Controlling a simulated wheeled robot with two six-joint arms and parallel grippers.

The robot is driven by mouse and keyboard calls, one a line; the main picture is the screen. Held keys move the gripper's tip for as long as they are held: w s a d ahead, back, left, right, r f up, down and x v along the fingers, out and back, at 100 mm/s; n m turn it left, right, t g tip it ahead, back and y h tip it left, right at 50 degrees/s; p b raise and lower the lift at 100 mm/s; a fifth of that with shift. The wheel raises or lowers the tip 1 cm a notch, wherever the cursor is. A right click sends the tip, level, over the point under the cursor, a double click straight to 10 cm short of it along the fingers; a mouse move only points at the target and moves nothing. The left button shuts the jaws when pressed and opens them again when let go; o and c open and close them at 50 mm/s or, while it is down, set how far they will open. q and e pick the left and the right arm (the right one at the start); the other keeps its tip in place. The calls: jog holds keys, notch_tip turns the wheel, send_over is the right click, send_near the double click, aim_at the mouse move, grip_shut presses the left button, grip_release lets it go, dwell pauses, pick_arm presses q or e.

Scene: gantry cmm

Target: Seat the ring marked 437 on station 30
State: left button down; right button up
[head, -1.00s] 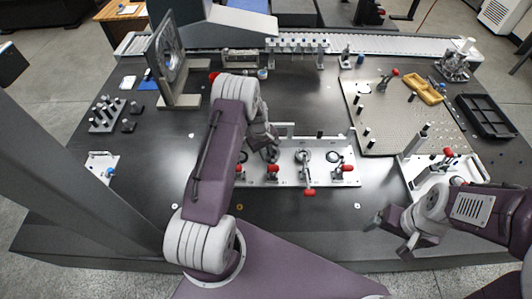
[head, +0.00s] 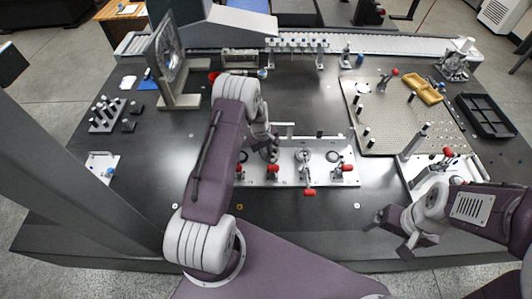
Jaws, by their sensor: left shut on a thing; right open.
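A pale station plate (head: 290,182) lies mid-table, with several stations in a row and red-handled clamps along its front. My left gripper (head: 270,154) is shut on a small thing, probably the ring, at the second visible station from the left. The fingers mostly hide it, and I cannot tell whether it touches the plate. Dark round openings or rings show at the stations on either side (head: 332,156). The numbers 437 and 30 are not legible. My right gripper (head: 392,232) is open and empty over the front right of the table.
A perforated plate (head: 400,125) with posts and a yellow tray (head: 426,90) lies to the right. A black tray (head: 486,116) is at the far right. A pale clamp fixture (head: 432,180) stands near my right arm. A peg block (head: 106,115) stands left.

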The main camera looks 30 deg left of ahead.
pick_arm(q)
jog(key=shift+f+b, duration=0.5)
jog(key=shift+f, duration=0.1)
dwell(0.3)
jog(key=c, duration=1.3)
grip_release()
jog(key=shift+o, duration=0.2)
notch_tip(320, 180, up, 9)
jog(key=shift+s+a, duration=0.4)
